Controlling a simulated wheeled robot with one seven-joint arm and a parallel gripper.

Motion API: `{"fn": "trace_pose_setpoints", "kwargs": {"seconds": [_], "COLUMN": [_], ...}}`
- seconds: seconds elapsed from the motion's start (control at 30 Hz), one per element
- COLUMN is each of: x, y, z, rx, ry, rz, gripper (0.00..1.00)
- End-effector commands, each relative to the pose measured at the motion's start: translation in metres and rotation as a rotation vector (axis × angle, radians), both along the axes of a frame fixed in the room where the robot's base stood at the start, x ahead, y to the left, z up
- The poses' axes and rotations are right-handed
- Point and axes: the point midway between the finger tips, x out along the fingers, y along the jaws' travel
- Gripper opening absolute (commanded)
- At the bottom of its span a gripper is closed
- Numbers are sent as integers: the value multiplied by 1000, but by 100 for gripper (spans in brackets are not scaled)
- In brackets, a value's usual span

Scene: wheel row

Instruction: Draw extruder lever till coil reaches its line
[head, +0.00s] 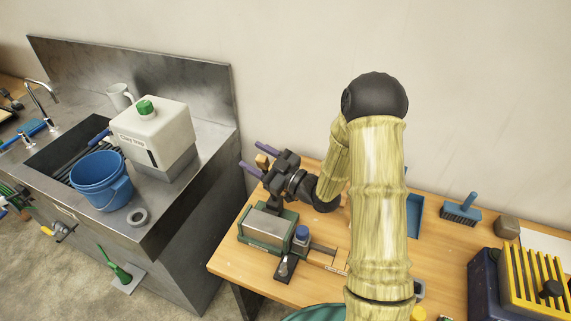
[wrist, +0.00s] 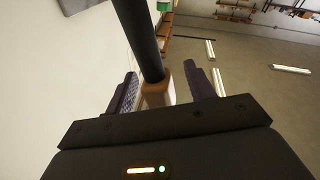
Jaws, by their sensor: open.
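The extruder (head: 264,229) is a green and grey block at the bench's left end, with a blue cap (head: 301,232) beside it. A wooden strip (head: 329,255) with a dark rod runs right from it; I cannot make out the coil or its line. The lever's wooden grip (head: 262,160) stands up near my gripper (head: 254,156). In the wrist view, my gripper (wrist: 164,76) has its two fingers apart, with the wooden grip (wrist: 158,94) and a black rod (wrist: 141,40) appearing between them. I cannot tell whether either finger touches it. My arm hides part of the bench.
A steel sink unit (head: 190,205) with a blue bucket (head: 100,180) and a white canister (head: 155,128) stands left of the wooden bench (head: 240,275). A brush (head: 461,210) and a yellow rack (head: 533,280) are on the bench's right. The wall is close behind.

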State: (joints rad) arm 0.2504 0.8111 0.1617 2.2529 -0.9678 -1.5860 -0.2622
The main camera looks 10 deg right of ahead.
Motion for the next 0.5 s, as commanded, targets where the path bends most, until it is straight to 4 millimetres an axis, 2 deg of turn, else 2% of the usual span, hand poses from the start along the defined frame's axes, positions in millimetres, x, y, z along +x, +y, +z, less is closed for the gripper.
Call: {"fn": "trace_pose_setpoints", "kwargs": {"seconds": [0.5], "x": [-21], "y": [-23], "z": [-6], "rx": [0], "ry": [-1], "rz": [-1], "gripper": [54]}}
